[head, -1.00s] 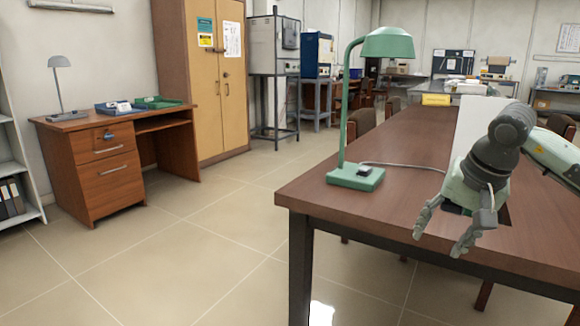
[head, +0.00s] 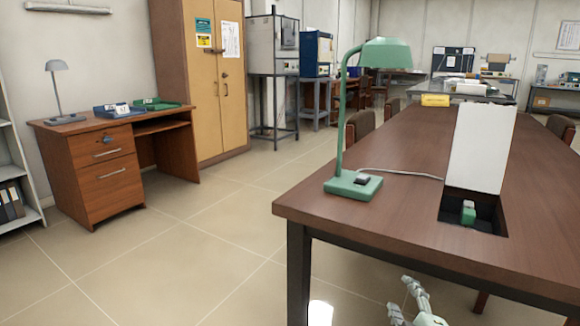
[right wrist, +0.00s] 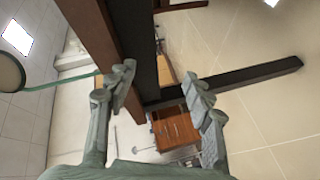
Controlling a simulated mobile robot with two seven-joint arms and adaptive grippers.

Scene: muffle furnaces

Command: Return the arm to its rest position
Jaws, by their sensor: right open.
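My right gripper (head: 408,300) shows at the bottom edge of the head view, below the front edge of the brown table (head: 400,222). In the right wrist view its two fingers (right wrist: 160,95) are spread apart with nothing between them. The rest of my right arm is out of the head view. My left gripper is in neither view.
A green desk lamp (head: 354,184) stands at the table's left end. A white raised lid (head: 482,148) stands by a recess holding a small green object (head: 468,213). The tiled floor (head: 190,260) left of the table is clear. A wooden desk (head: 105,170) stands farther left.

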